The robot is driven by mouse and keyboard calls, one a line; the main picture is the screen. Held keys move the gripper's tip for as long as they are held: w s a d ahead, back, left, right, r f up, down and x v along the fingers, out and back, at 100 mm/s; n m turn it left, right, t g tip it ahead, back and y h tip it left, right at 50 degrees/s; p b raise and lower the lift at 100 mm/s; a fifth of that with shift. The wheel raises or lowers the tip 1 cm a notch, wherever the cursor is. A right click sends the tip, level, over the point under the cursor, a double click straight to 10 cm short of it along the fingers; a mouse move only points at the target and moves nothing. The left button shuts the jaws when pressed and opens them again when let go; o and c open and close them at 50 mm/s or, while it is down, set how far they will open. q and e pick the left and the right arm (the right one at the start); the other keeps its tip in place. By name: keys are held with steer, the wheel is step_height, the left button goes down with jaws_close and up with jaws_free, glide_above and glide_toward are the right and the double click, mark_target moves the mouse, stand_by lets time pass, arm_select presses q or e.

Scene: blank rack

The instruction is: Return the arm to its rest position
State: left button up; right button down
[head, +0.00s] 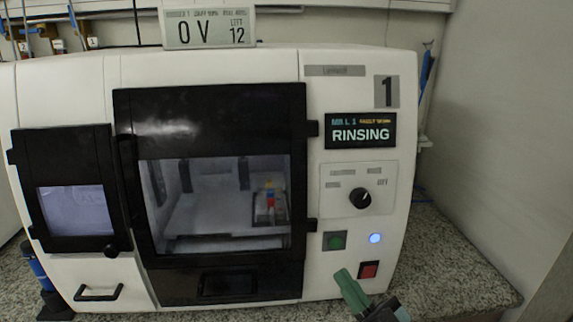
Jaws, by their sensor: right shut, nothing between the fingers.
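My right gripper (346,284) shows at the bottom of the head view, with green fingers pointing up and left. Its fingers are together with nothing between them. It is in front of the lower right of a white machine (240,67), just left of a red button (368,270) and below a green button (334,240). I cannot tell whether its tips touch the panel. Most of the right arm is out of the picture. My left gripper is not in view.
The machine's display (360,131) reads RINSING, and a blue light (375,238) is lit. Its large dark-framed door (210,120) is shut, with a small colored object (270,200) inside. Speckled counter (450,265) is clear at right, beside a grey wall (510,130).

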steer(key=s+f+m+g+h, duration=0.2)
steer(key=s+f+g+h, duration=0.2)
steer(key=f+g+h, duration=0.55)
steer(key=s+d+f+m+g+h, duration=0.1)
steer(key=s+d+f+g, duration=0.3)
steer(key=s, duration=0.4)
steer(key=s+d+f+m+g+h, duration=0.1)
steer(key=s+d+f+g, duration=0.25)
steer(key=s, duration=0.55)
step_height(320, 180, down, 25)
steer(key=s+d+g, duration=0.1)
steer(key=s+d, duration=0.1)
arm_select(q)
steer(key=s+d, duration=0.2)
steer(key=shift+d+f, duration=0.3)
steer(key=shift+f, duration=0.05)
arm_select(e)
steer(key=s+d+f, duration=0.3)
steer(key=s+f, duration=0.4)
steer(key=s, duration=0.1)
steer(key=s+d+f+g+h, duration=0.1)
steer(key=s+d+f, duration=0.2)
steer(key=s+f, duration=0.5)
steer(key=shift+n, duration=0.4)
